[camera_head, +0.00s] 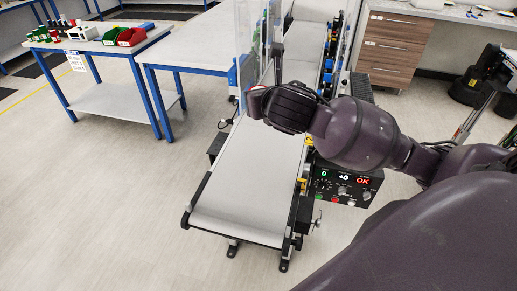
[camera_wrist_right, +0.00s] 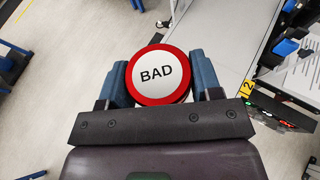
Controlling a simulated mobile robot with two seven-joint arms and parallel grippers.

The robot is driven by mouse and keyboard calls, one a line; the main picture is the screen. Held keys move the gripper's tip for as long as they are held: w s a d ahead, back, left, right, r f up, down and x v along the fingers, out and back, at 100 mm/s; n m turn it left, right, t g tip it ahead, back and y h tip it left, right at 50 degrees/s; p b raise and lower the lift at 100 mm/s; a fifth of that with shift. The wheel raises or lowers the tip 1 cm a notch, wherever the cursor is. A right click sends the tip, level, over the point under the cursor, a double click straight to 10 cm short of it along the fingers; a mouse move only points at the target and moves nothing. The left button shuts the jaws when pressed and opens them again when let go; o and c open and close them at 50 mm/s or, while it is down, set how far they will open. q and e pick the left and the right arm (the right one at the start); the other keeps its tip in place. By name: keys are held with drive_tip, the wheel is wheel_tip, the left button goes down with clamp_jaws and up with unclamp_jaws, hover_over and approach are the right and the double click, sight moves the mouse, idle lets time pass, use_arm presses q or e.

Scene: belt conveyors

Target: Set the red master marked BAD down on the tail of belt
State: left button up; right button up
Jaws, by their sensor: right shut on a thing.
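The red master (camera_wrist_right: 157,75) is a round disc with a red rim and a white face marked BAD. In the right wrist view it sits between the two blue fingers of my right gripper (camera_wrist_right: 160,78), which is shut on it. In the head view my right gripper (camera_head: 262,98) is over the belt (camera_head: 248,170), towards its left edge and short of the clear guard. The gripper and wrist hide most of the master there. The near end of the belt is bare, flat and grey. My left gripper is not in view.
A control box (camera_head: 343,186) with a lit OK display is fixed at the belt's right side. Clear guard panels (camera_head: 250,40) stand farther up the belt. A blue-legged table (camera_head: 190,50) and a bench with red and green bins (camera_head: 124,37) stand at the left.

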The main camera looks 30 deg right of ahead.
wheel_tip(320, 180, down, 16)
drive_tip(key=shift+f, duration=0.1)
idle(0.5)
drive_tip(key=shift+f, duration=0.15)
drive_tip(key=o, duration=1.1)
drive_tip(key=v, duration=1.2)
drive_tip(key=shift+s, duration=0.1)
